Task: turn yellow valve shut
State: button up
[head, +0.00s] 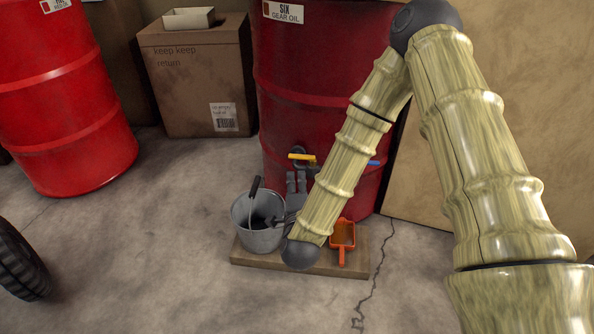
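The yellow valve handle (301,157) sits low on the front of the dark red drum (300,90) and lies roughly level, pointing left. Its valve body is partly hidden behind my arm and gripper. My gripper (297,176) points up toward the valve, its two grey fingers just below the yellow handle. I cannot tell whether they touch it. The fingers look close together and small, so their opening is unclear. A blue handle (374,163) shows on the same drum, right of my arm, partly hidden by it.
A metal bucket (259,238) and an orange scoop (342,236) stand on a low wooden board (270,258) below the valve. A bright red drum (65,100) and a cardboard box (197,80) stand left. A tan panel (440,180) leans right.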

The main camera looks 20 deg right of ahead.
aim_at(297, 155)
jog(key=shift+m+t+h, duration=0.3)
jog(key=shift+m+h, duration=0.1)
jog(key=shift+m, duration=0.1)
jog(key=b+x, duration=0.5)
jog(key=x, duration=0.6)
jog(key=shift+w+d, duration=0.1)
jog(key=shift+d, duration=0.05)
grip_shut()
